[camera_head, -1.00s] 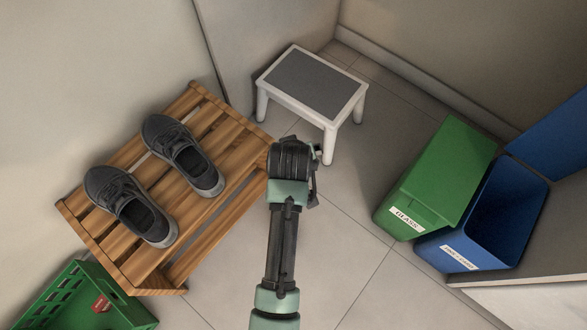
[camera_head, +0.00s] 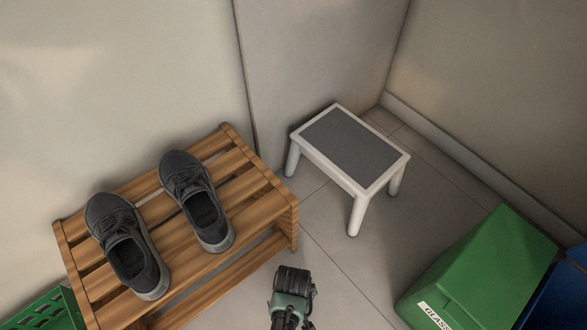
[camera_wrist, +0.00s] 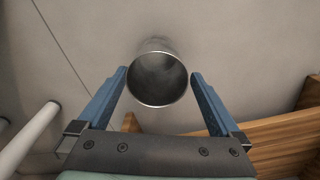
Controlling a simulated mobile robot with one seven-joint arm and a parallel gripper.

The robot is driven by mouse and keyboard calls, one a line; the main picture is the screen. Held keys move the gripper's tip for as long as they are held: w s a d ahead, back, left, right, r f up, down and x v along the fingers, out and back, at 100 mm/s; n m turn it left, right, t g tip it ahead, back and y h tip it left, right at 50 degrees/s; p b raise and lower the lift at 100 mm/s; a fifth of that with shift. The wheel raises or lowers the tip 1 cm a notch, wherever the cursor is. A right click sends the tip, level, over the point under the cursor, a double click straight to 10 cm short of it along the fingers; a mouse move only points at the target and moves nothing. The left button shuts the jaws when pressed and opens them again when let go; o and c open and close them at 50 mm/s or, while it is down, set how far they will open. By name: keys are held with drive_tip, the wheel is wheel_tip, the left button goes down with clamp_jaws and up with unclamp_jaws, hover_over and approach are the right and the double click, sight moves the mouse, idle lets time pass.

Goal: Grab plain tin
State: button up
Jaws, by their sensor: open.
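The plain tin (camera_wrist: 157,76) is a bare grey metal cup shape, seen in the wrist view with its round open mouth facing the camera. It looks empty. My gripper (camera_wrist: 159,72) is open, with one blue finger on each side of the tin. Small gaps show between the fingertips and the tin, and neither finger is seen pressing on it. In the head view only my dark wrist shows at the bottom centre; the fingers and the tin are hidden there.
A wooden rack (camera_head: 247,215) with two dark shoes stands left of my wrist. A white step stool (camera_head: 384,181) with a grey top stands behind it. A green glass bin (camera_head: 485,270) is at the right, a green crate (camera_head: 50,312) at lower left. Tiled floor lies between.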

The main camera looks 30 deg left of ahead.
drive_tip(key=shift+w+f+b, duration=0.2)
drive_tip(key=shift+f+b, duration=2.45)
drive_tip(key=shift+b, duration=0.1)
drive_tip(key=shift+r, duration=0.1)
drive_tip(key=c, duration=1.1)
